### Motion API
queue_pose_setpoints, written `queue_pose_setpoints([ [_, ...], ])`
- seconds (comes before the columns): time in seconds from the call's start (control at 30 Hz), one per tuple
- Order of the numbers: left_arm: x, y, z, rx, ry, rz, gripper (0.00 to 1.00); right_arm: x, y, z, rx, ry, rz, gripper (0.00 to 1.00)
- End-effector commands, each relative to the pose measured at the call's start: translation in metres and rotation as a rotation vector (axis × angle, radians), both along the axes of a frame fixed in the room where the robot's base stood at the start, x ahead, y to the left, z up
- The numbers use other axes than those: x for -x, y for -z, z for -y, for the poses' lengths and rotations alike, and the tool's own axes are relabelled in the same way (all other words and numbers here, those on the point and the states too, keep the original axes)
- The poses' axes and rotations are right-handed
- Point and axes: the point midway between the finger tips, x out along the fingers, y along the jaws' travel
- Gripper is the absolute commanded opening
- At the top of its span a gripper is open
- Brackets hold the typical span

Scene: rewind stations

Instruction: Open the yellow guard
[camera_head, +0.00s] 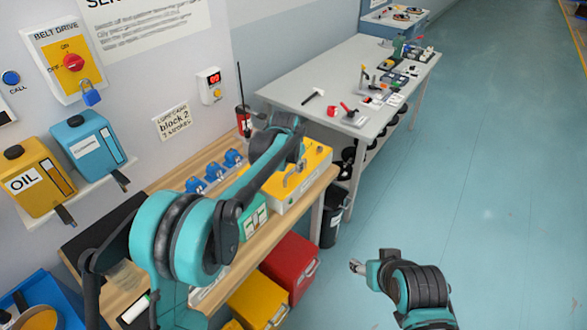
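The yellow guard (314,164) is a boxy yellow cover on a pale base at the right end of the wooden bench. A grey bar-like part, apparently a handle, shows on it. It looks closed. My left arm reaches across the bench, and its wrist end is just behind and left of the guard. My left gripper (259,117) is small and partly hidden by the arm; its finger state is unclear, and I see nothing held. My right gripper (357,267) is low over the open floor, well away from the guard, small and seen at an angle.
Blue clamps (213,171) stand in a row on the wooden bench (160,186). Red (290,266) and yellow (257,300) bins sit below it. A grey table (310,77) with tools stands behind. Oil (35,182) and blue (88,143) dispensers hang left. Floor at right is clear.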

Motion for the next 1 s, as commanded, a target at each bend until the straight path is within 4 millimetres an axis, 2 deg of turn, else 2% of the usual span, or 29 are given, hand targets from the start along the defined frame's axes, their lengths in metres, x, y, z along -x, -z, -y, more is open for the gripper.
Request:
queue_pose_setpoints([
  [0.03, -0.003, 0.008, 0.001, 0.000, 0.000, 0.000, 0.33, 0.000, 0.004, 0.000, 0.000, 0.000, 0.000, 0.57],
  [0.2, -0.009, 0.019, 0.001, 0.000, -0.001, 0.000, 0.33, 0.000, 0.006, 0.000, 0.000, 0.000, 0.000, 0.57],
  [0.47, -0.009, 0.020, 0.001, 0.000, -0.001, 0.000, 0.33, 0.000, 0.006, 0.000, 0.000, 0.000, 0.000, 0.57],
  [0.57, -0.009, 0.020, 0.002, 0.000, -0.001, 0.000, 0.11, 0.000, 0.006, 0.000, 0.000, 0.000, 0.000, 0.57],
  [0.6, -0.009, 0.020, 0.002, 0.000, -0.001, 0.000, 0.01, 0.000, 0.006, 0.000, 0.000, 0.000, 0.000, 0.57],
  [1.0, -0.011, 0.014, -0.001, 0.019, -0.002, -0.013, 0.00, 0.000, 0.001, 0.000, 0.000, 0.000, 0.000, 0.57],
])
